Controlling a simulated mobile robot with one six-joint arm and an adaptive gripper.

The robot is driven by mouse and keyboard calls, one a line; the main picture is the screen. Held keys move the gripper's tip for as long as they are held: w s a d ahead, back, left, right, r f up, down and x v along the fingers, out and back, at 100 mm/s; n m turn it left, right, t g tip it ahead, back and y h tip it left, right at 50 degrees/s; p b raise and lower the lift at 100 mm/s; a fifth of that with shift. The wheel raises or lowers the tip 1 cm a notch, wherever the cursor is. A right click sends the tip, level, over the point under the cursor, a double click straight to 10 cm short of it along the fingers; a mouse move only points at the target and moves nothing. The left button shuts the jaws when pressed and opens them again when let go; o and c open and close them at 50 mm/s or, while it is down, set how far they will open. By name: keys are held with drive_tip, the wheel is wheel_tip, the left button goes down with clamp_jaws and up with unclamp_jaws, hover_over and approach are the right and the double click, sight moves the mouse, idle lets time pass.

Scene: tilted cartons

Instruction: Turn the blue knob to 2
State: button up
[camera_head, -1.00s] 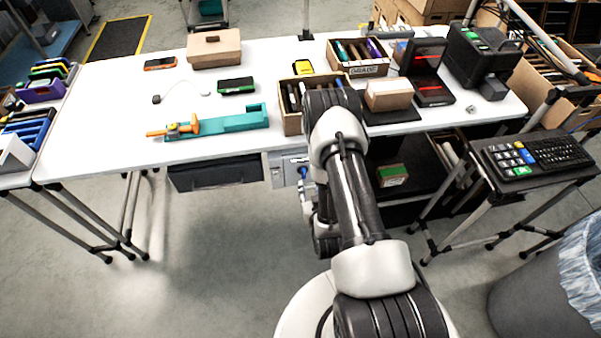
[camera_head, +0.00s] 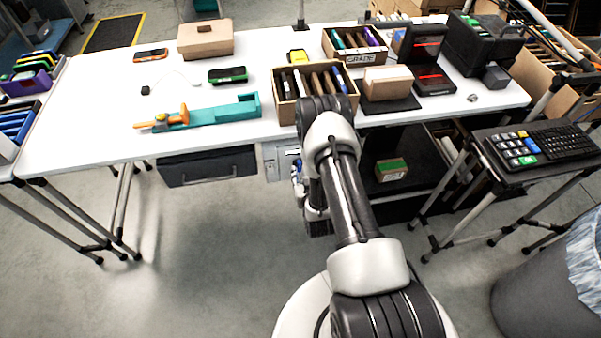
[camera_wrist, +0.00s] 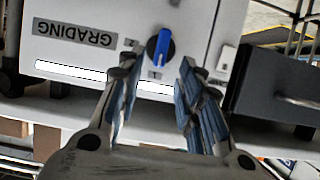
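In the wrist view, the blue knob (camera_wrist: 162,46) sits on a round black base on a pale panel (camera_wrist: 200,15). Its blue bar stands nearly upright, with its upper end tilted slightly right. Small marks around it are too small to read. My gripper (camera_wrist: 158,66) is open, with one finger on each side below the knob in the picture and a clear gap between them. The knob lies just beyond the fingertips, and no contact shows. In the head view, the panel's box (camera_head: 273,162) hangs under the table, and my arm hides the knob and most of the gripper.
An upside-down GRADING label (camera_wrist: 75,33) and a bright white strip (camera_wrist: 70,71) are left of the knob. A dark drawer (camera_wrist: 275,90) stands close on the right. The white table (camera_head: 90,110) above holds cartons, a teal fixture (camera_head: 225,112) and devices.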

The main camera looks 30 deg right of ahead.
sight(300, 166)
drive_tip(key=shift+b+x, duration=0.85)
drive_tip(key=shift+x, duration=1.45)
clamp_jaws()
